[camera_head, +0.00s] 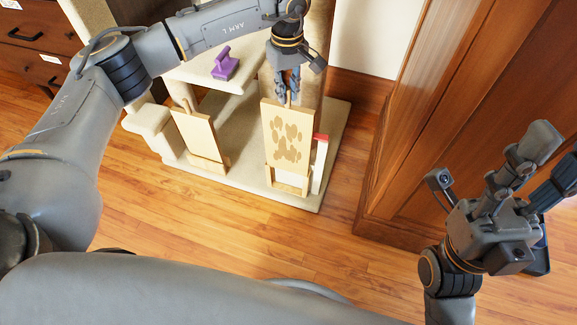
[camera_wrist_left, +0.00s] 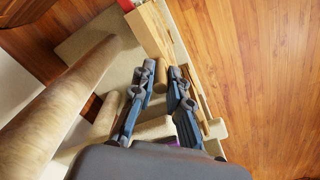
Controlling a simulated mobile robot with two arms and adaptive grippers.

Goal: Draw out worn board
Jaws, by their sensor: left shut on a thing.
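The worn board (camera_head: 286,135) is a pale panel with brown worn patches on its face, on the right side of the cat-tree-like stand. My left gripper (camera_head: 288,97) is above it, shut on the wooden peg handle at its top edge. In the left wrist view the fingers (camera_wrist_left: 160,85) lie on either side of the round peg (camera_wrist_left: 161,75), with the board (camera_wrist_left: 150,30) seen edge-on beyond. The board's lower end is at a wooden holder (camera_head: 288,182), with a pale strip showing between. My right gripper (camera_head: 553,163) is open and empty at the right.
A second, clean board (camera_head: 195,135) with a peg stands in a holder to the left. A purple brush-like thing (camera_head: 225,64) lies on the upper ledge. A red-topped white piece (camera_head: 321,138) stands close right of the worn board. A wooden cabinet (camera_head: 440,130) is farther right.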

